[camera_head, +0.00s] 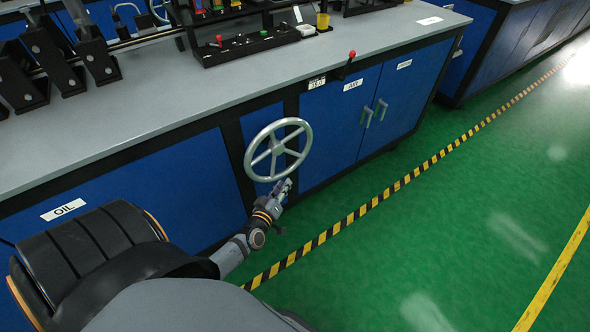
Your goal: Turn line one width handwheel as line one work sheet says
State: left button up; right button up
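A light grey handwheel (297,131) with several spokes stands out from the front of the blue bench, on a dark post. My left gripper (284,187) is at the lower rim of the wheel, just below it. It looks small and dark here, and I cannot tell whether its fingers are open or touching the rim. A small white plate with dark figures, perhaps 15.0 (317,83), sits on the bench edge above the wheel. No work sheet can be read in this view. My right gripper is not in view.
A red-knobbed lever (347,65) sticks out from the bench edge right of the wheel. Blue cabinet doors (380,100) have grey handles. A black control panel (250,45) stands on the grey benchtop (140,120). Green floor with a striped yellow-black line (375,202) is clear at right.

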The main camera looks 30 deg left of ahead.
pick_arm(q)
jog(key=n+t+y+b, duration=0.1)
jog(key=n, duration=0.1)
send_near(292, 154)
jog(key=f, duration=0.1)
jog(key=x, duration=0.5)
jog(key=b+x, duration=0.1)
jog(key=x, duration=0.4)
jog(key=shift+r, duration=0.2)
jog(key=shift+w+a+b, duration=0.1)
jog(key=shift+w+b, duration=0.25)
jog(key=shift+w, duration=0.25)
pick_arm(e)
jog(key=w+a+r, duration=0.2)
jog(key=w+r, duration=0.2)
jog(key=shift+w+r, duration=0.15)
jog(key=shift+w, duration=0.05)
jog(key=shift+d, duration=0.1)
pick_arm(q)
grip_shut()
